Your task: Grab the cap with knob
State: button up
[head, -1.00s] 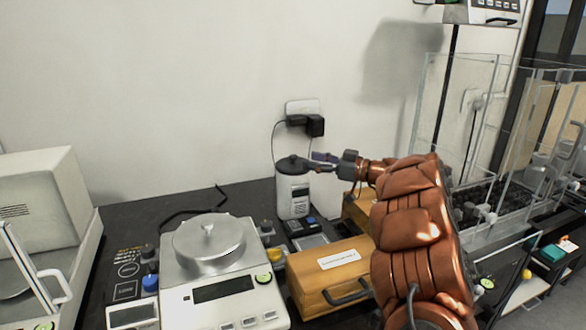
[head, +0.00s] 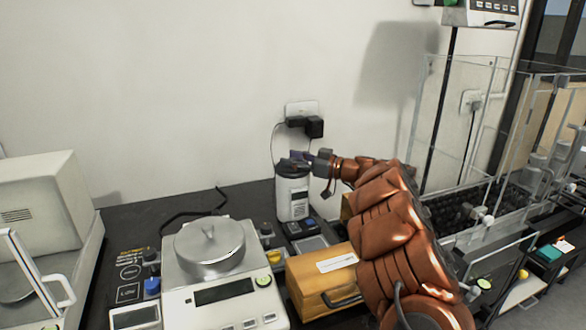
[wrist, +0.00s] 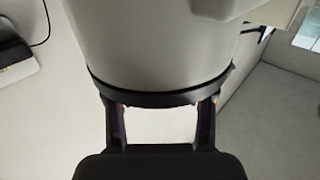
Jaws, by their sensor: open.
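A white upright canister (head: 292,197) with a dark cap (head: 286,168) stands near the wall; my gripper partly covers the cap. My gripper (head: 298,158) is at the canister's top, coming from the right. In the wrist view my gripper (wrist: 162,105) is open, with one finger on each side of the canister's dark rim band (wrist: 160,98). The pale canister body (wrist: 150,45) fills the upper middle there. I cannot tell whether the fingers touch it. A silver round lid with a knob (head: 209,250) sits on the balance, apart from my gripper.
The balance (head: 222,310) stands front left of the canister. A tan case (head: 315,285) with a handle lies in front of it. A black plug (head: 314,127) is on the wall behind. A glass enclosure (head: 455,130) stands at right.

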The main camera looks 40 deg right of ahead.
grip_shut()
dwell(0.3)
jog(key=shift+r, duration=0.1)
